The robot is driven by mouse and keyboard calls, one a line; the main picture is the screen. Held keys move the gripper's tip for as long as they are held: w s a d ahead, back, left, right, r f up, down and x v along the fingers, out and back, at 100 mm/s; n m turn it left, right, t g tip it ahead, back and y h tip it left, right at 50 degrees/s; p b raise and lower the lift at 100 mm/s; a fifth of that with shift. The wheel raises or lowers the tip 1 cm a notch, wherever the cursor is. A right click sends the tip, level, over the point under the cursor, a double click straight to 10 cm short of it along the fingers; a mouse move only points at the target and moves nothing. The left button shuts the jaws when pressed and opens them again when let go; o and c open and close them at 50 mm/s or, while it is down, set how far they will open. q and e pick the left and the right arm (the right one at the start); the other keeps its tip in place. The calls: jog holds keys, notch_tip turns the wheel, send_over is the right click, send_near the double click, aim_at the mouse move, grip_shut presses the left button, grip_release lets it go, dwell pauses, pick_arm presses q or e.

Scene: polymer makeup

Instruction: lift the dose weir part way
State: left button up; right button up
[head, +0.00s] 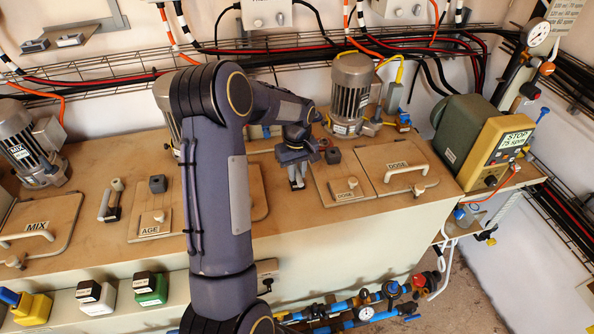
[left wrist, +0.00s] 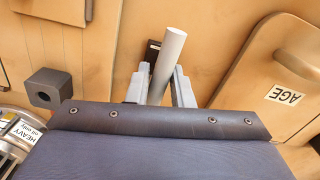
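The dose weir's pale round handle bar (left wrist: 168,60) lies between the two grey fingers of my left gripper (left wrist: 160,82) in the left wrist view. The fingers stand close on both sides of the bar; whether both press on it I cannot tell. A dark bracket or slot shows beside the bar. In the head view my left gripper (head: 297,178) points down at the tank top between the AGE lid and the DOSE lids, and hides most of the weir. My right gripper is not in view.
A dark block with a hole (left wrist: 47,88) stands near the fingers. The AGE lid (left wrist: 285,62) lies to the right in the wrist view. The DOSE lid (head: 398,165), a motor (head: 350,95) and another weir handle (head: 110,200) stand on the tank top.

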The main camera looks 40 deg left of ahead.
pick_arm(q)
grip_shut()
jog(key=shift+w+r+p, duration=0.1)
jog(key=shift+r+p, duration=0.95)
jog(key=shift+r, duration=1.05)
jog(key=o, duration=0.7)
grip_release()
notch_tip(320, 180, up, 8)
jog(key=b, duration=0.1)
jog(key=shift+f, duration=0.1)
